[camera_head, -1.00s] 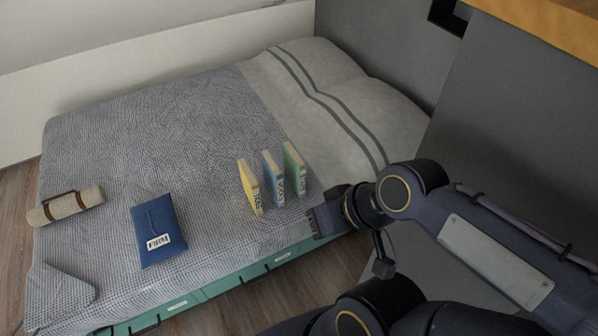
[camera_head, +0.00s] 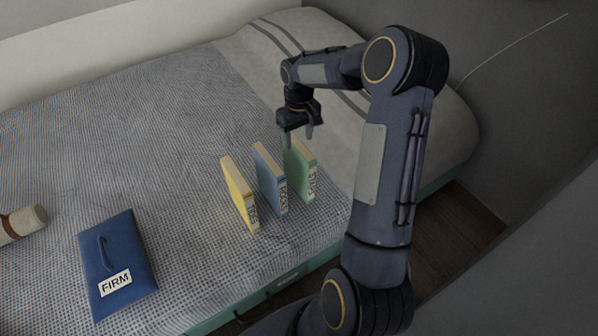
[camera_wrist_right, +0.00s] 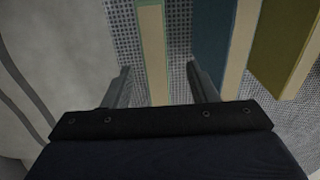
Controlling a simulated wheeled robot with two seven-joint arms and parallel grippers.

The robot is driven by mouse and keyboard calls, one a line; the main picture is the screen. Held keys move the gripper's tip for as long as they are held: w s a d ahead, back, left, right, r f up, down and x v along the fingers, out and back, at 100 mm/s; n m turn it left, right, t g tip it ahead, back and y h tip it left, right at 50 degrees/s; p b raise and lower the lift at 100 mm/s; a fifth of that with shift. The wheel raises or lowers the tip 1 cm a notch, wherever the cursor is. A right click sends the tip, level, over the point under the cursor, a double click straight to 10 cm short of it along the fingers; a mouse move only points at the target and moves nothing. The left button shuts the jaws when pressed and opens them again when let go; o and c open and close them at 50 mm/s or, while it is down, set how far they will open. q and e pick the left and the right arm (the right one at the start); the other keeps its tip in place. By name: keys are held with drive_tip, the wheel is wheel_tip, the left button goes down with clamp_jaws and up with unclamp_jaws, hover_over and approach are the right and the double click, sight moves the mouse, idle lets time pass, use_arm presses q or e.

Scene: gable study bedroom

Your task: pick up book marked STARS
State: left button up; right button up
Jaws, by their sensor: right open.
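The green book (camera_head: 298,178), whose spine label appears to read STARS, stands upright on the bed, rightmost of three books. My right gripper (camera_head: 297,135) is open and points down at the top of this book. In the right wrist view, the green book's pale page edge (camera_wrist_right: 152,45) lies between the two spread fingers of my right gripper (camera_wrist_right: 158,70), touching neither visibly. The book's lower part is hidden there. My left gripper is not in view.
A blue book (camera_head: 270,180) stands close to the left of the green one, then a yellow book (camera_head: 238,194). A blue pouch labelled FIRM (camera_head: 117,258) lies front left, and a rolled cloth (camera_head: 22,224) at the left edge. A pale pillow (camera_head: 255,50) is behind.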

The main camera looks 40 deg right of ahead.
sight(299, 144)
drive_tip(key=f, duration=0.2)
drive_tip(key=d+f, duration=0.1)
drive_tip(key=shift+w+f+b, duration=0.35)
drive_tip(key=shift+w+f, duration=0.05)
drive_tip(key=f+b, duration=0.1)
drive_tip(key=f, duration=0.2)
drive_tip(key=f+b, duration=0.1)
drive_tip(key=f, duration=0.2)
drive_tip(key=shift+s+a, duration=0.1)
drive_tip(key=shift+a, duration=0.1)
drive_tip(key=shift+c, duration=0.3)
drive_tip(key=shift+r, duration=0.1)
clamp_jaws()
